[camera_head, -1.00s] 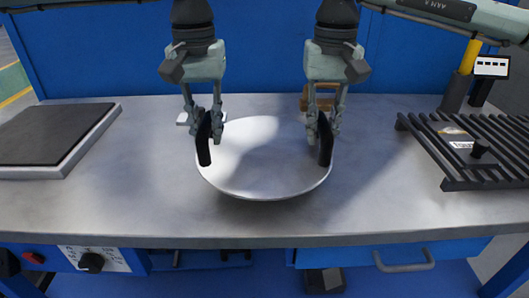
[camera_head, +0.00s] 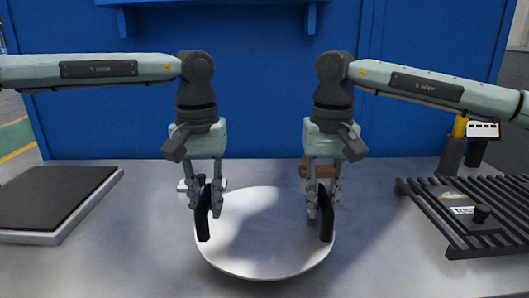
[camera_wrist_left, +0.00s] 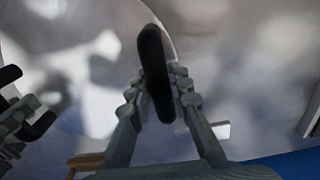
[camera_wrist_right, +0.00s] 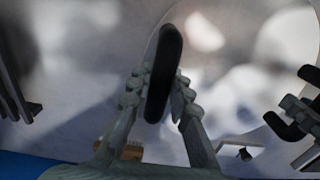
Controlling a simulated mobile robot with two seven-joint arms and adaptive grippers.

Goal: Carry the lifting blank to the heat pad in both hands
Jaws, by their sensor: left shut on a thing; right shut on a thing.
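The blank is a shallow, pale silver disc (camera_head: 265,235) with an upright black handle at each side. My left gripper (camera_head: 207,192) is shut on the left handle (camera_head: 203,222), which also shows between its fingers in the left wrist view (camera_wrist_left: 154,70). My right gripper (camera_head: 324,190) is shut on the right handle (camera_head: 327,222), seen too in the right wrist view (camera_wrist_right: 163,72). The disc looks level; its gap above the bench is hard to judge. The heat pad appears to be the dark slab (camera_head: 50,198) on a light base at the left, apart from the disc.
A black slatted rack (camera_head: 460,215) with a small labelled piece on it stands at the right. A brown block (camera_head: 318,170) and a small white piece (camera_head: 190,184) lie behind the disc. The bench (camera_head: 140,235) between pad and disc is clear. A blue panel (camera_head: 260,90) stands behind.

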